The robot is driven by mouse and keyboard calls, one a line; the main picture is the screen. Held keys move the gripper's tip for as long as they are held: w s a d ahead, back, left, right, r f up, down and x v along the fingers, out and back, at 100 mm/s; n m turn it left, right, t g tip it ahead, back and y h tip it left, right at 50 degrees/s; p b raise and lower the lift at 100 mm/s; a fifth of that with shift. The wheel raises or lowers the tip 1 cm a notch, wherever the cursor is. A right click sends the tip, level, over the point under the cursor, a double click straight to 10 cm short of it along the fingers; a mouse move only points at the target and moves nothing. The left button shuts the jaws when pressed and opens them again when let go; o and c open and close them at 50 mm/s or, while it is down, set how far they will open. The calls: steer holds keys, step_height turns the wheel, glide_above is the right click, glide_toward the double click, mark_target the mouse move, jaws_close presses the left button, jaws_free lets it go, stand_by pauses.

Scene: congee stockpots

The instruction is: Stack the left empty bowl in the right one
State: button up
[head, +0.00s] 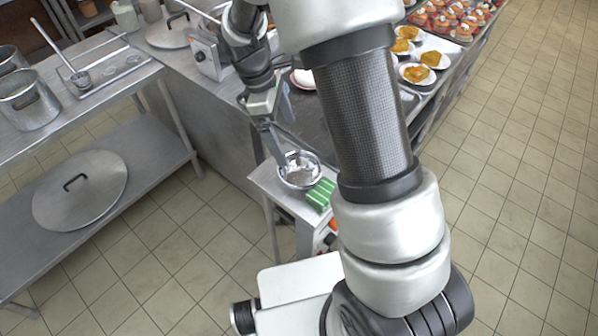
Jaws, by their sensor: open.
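A shiny metal bowl (301,171) sits on a small steel side table (268,183), beside a green striped block. My gripper (286,146) is open and points down at the bowl's far left rim. One finger reaches close to that rim; I cannot tell whether it touches. Only one metal bowl shows clearly, and I cannot tell whether a second lies inside it. My arm hides part of the counter behind.
The green block (320,195) stands right against the bowl's near side. A white dish (303,79) is partly hidden behind my arm. Bowls of orange food (417,73) line the counter at the upper right. Pots (29,99) and a large lid (80,190) stand at left.

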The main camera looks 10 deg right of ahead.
glide_above(298, 177)
step_height(298, 177, down, 12)
steer(key=shift+r, duration=0.3)
steer(key=c, duration=1.2)
